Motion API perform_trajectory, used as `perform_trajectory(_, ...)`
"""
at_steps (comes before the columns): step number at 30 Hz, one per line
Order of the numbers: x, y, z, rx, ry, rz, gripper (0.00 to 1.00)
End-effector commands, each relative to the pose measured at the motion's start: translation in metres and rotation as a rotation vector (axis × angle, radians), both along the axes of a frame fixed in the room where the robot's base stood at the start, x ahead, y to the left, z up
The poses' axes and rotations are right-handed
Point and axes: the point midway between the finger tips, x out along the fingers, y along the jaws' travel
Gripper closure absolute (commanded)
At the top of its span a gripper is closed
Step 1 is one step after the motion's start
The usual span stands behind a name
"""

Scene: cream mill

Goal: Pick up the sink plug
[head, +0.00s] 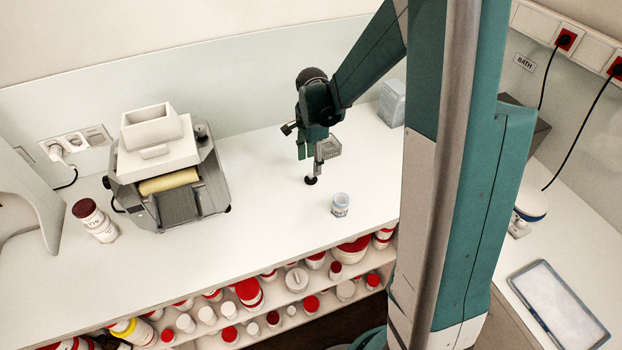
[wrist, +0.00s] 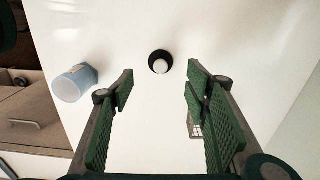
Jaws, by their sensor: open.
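The sink plug (wrist: 160,62) shows in the wrist view as a small round black disc with a pale round top. It lies on the white worktop, ahead of and between my fingertips, apart from both. In the head view the plug (head: 311,181) is a small dark shape on the worktop just under my gripper (head: 311,160). In the wrist view my gripper (wrist: 160,85) is open, with its green ribbed pads wide apart and nothing between them.
A translucent bluish cup (head: 340,205) stands near the worktop's front edge; the wrist view shows it left of my fingers (wrist: 74,83). A wire basket (head: 329,149) is close behind my gripper. A roller mill (head: 166,170) stands left. The shelf below holds several red-lidded jars.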

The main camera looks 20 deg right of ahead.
Motion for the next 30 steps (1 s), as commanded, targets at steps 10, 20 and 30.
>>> perform_trajectory(10, 0.000, 0.000, -0.019, 0.000, 0.000, 0.000, 0.53)
perform_trajectory(20, 0.000, 0.000, -0.020, 0.000, 0.000, 0.000, 0.53)
perform_trajectory(30, 0.001, 0.002, -0.041, 0.000, 0.000, 0.000, 0.53)
